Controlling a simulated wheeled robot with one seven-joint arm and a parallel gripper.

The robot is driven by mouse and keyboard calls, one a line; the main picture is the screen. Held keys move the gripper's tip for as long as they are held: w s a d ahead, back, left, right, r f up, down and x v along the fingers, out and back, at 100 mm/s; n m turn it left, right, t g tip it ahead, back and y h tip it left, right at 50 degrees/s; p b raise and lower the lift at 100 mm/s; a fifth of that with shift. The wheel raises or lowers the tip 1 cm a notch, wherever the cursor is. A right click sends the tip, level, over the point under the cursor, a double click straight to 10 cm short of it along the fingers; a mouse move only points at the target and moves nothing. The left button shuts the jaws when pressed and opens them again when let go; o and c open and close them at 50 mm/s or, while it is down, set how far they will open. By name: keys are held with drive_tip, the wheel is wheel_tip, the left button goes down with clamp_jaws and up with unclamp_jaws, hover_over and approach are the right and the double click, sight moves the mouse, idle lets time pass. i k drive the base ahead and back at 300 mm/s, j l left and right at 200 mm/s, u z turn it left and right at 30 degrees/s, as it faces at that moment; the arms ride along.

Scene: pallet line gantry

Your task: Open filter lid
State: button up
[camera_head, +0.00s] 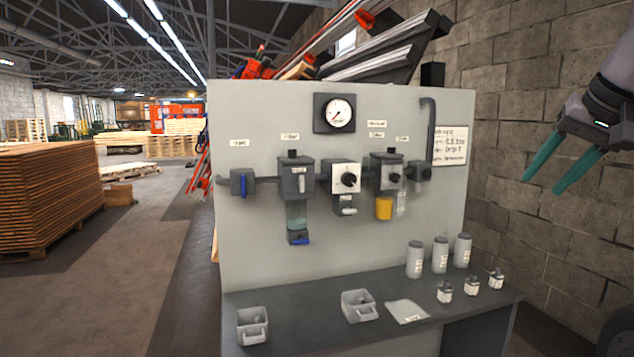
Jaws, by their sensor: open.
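The filter unit (297,180) is on the grey upright panel, left of its middle, under a small label. It has a dark grey box on top with a light latch-like part on its front. A clear bowl (296,215) hangs below it, with a blue lever (299,241) at the bottom. I cannot tell which part is the lid; the top box looks closed. My gripper (565,172) is at the right edge, in front of the block wall. Its two green fingers are apart with nothing between them. It is well right of the filter and touches nothing.
A pressure gauge (338,113), a blue-handled valve (243,183), a white regulator (344,178) and a yellow-cupped unit (384,207) share the panel. The bench (437,326) below holds grey bins (252,326), a cloth-like sheet (406,311), bottles (440,254) and small jars (472,286).

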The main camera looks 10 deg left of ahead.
sight(291, 158)
drive_tip(key=i+j+u, duration=0.15)
drive_tip(key=u, duration=0.35)
drive_tip(key=i+u, duration=0.3)
drive_tip(key=u, duration=0.15)
drive_tip(key=i+j, duration=0.1)
drive_tip(key=i, duration=0.25)
